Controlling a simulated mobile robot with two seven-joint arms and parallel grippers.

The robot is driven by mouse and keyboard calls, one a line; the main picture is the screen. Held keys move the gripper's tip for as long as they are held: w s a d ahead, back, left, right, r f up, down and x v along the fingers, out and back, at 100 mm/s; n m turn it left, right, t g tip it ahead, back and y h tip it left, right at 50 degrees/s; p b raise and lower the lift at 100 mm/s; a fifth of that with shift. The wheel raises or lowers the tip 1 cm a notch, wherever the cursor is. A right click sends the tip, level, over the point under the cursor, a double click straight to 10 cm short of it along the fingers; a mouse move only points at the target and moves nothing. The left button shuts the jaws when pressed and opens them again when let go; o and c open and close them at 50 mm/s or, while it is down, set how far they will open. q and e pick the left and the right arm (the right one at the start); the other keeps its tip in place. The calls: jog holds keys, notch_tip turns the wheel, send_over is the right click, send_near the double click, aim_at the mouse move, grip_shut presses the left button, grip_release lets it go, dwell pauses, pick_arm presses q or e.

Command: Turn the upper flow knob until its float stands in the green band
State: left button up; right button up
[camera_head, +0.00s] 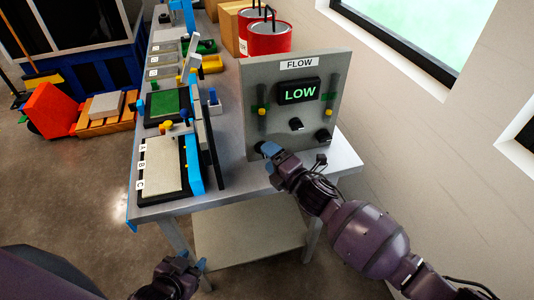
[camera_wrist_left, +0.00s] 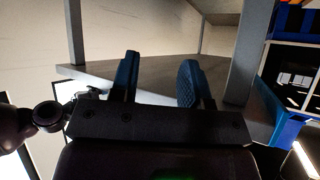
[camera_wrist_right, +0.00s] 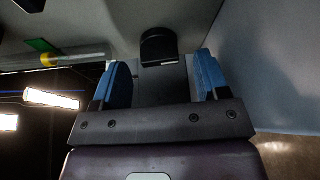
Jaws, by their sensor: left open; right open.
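The grey flow panel (camera_head: 290,75) stands upright on the table, and its display (camera_head: 298,91) reads LOW. A black knob (camera_head: 296,124) sits at panel centre, a second (camera_head: 323,136) at lower right, and a third (camera_head: 259,146) at lower left, partly hidden. In the left tube, the yellow float (camera_head: 262,112) stands just below the green band (camera_head: 262,105). The right tube's float (camera_head: 328,113) is also below its band. My right gripper (camera_head: 268,150) is open at the lower-left knob, which shows between and beyond its fingers (camera_wrist_right: 158,45). My left gripper (camera_head: 201,265) is open and empty, low before the table.
The table (camera_head: 345,153) carries a board marked A, B, C (camera_head: 160,165) and small trays left of the panel. Red cans (camera_head: 267,37) stand behind it. An open lower shelf (camera_head: 245,235) lies beneath. The floor at left front is clear.

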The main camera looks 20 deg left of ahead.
jog(key=p+v, duration=0.1)
jog(key=v, duration=0.7)
jog(key=shift+s+d, duration=0.15)
jog(key=shift+d, duration=0.15)
jog(key=shift+r, duration=0.1)
jog(key=w+d+r+m+t+h, duration=0.25)
jog(key=d+r+m, duration=0.25)
jog(key=m, duration=0.7)
jog(key=s+d+f+m+t+h, duration=0.1)
jog(key=d+f+m+h, duration=0.1)
jog(key=d+m, duration=0.35)
jog(key=s+d+f+m+t+h, duration=0.2)
jog(key=d+f+m+h, duration=0.15)
jog(key=d, duration=0.25)
jog(key=s+d+f+m+g+h, duration=0.2)
jog(key=s+d+f+m+h, duration=0.1)
jog(key=s+d+f, duration=0.4)
jog(key=s+d+f+m+g+h, duration=0.2)
jog(key=s+d+f+m, duration=0.3)
jog(key=s+d, duration=0.6)
jog(key=s+f+h, duration=0.1)
jog(key=s+f, duration=0.1)
jog(key=s, duration=0.2)
jog(key=shift+d+f+m+h, duration=0.2)
jog(key=shift+d+m+h, duration=0.1)
jog(key=shift+d+m, duration=0.1)
